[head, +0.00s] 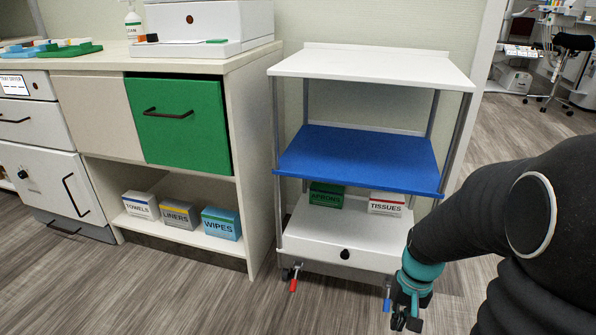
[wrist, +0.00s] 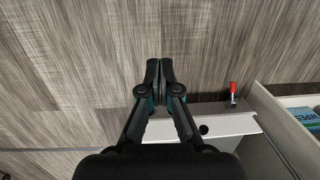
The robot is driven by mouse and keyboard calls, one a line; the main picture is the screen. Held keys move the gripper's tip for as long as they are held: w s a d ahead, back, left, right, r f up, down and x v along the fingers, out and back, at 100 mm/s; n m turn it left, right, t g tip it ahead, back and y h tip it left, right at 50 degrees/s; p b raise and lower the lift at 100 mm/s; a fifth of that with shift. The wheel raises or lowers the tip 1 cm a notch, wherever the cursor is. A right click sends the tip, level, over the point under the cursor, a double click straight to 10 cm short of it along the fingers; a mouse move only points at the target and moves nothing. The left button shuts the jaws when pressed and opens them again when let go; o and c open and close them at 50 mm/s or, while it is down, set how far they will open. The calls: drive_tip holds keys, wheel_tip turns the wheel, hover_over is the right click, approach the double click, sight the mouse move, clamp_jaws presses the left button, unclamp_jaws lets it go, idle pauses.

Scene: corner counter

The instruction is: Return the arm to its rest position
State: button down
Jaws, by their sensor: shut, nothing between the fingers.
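My gripper (head: 407,318) hangs low at the lower right in the head view, in front of the white cart's right side. My black arm comes in from the right edge. In the wrist view my gripper (wrist: 159,70) points at the wood-look floor, with its two fingertips together and nothing between them. The rest position itself is not marked in either view.
The white cart (head: 372,65) has a blue shelf (head: 360,155), a lower drawer and casters with red and blue levers. A counter with a green drawer (head: 178,122) stands left of it. Floor in front is clear. A stool (head: 570,45) is far right.

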drive_tip(key=s+a+r+n+t+p, duration=0.1)
drive_tip(key=s+a+r+t+p, duration=0.1)
drive_tip(key=r, duration=1)
drive_tip(key=s+a+r+n+t+h+p, duration=0.1)
drive_tip(key=s+a+r+t+p, duration=0.2)
drive_tip(key=s+r, duration=0.4)
wheel_tip(320, 180, up, 6)
drive_tip(key=shift+a+f+n+t, duration=0.15)
drive_tip(key=shift+a+n+t, duration=0.25)
drive_tip(key=shift+a+t, duration=0.25)
